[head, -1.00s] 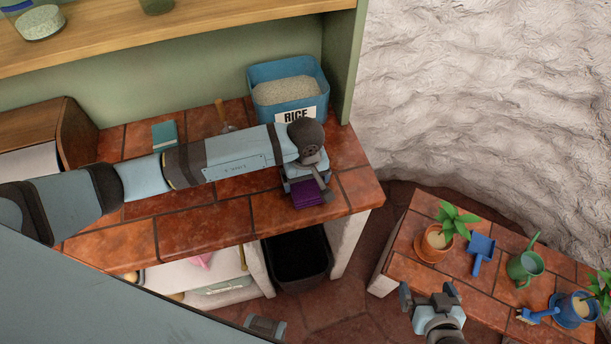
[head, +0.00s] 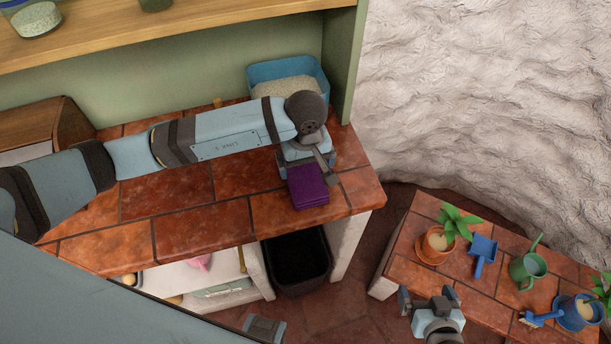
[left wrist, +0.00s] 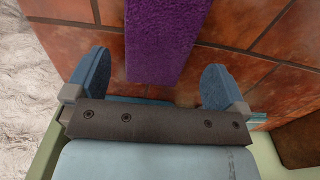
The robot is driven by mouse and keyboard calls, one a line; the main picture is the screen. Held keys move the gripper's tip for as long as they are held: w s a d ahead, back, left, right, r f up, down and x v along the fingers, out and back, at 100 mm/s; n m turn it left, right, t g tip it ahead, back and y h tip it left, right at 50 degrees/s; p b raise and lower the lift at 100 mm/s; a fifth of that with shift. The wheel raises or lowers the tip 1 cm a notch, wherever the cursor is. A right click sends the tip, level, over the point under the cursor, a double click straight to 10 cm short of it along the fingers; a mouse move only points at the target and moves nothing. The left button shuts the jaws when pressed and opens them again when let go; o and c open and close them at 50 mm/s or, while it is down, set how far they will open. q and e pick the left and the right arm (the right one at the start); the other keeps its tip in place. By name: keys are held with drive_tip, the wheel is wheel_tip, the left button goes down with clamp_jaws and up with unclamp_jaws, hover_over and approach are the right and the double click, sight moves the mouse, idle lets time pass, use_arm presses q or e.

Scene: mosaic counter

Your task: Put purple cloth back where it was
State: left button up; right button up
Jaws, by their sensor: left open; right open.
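The purple cloth (head: 308,186) lies folded on the tiled counter near its front right corner. In the left wrist view the cloth (left wrist: 163,40) lies flat on the tiles, beyond and between my fingertips. My left gripper (head: 306,160) is open and empty just behind the cloth, above the counter; its fingers also show in the left wrist view (left wrist: 150,85), spread apart and clear of the cloth. My right gripper (head: 431,297) is open and empty, in front of the low tiled bench.
A blue rice bin (head: 262,73) stands at the back right of the counter, partly hidden by my left arm. A wooden box (head: 45,125) is at the left. A black bin (head: 297,262) sits below. Plants and garden tools stand on the low bench (head: 405,262).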

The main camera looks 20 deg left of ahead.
sight(305, 179)
use_arm(q)
wheel_tip(305, 179, up, 6)
drive_tip(key=shift+f+b, duration=0.15)
drive_tip(key=shift+b, duration=0.25)
use_arm(e)
drive_tip(key=shift+f, duration=0.75)
drive_tip(key=shift+r, duration=0.1)
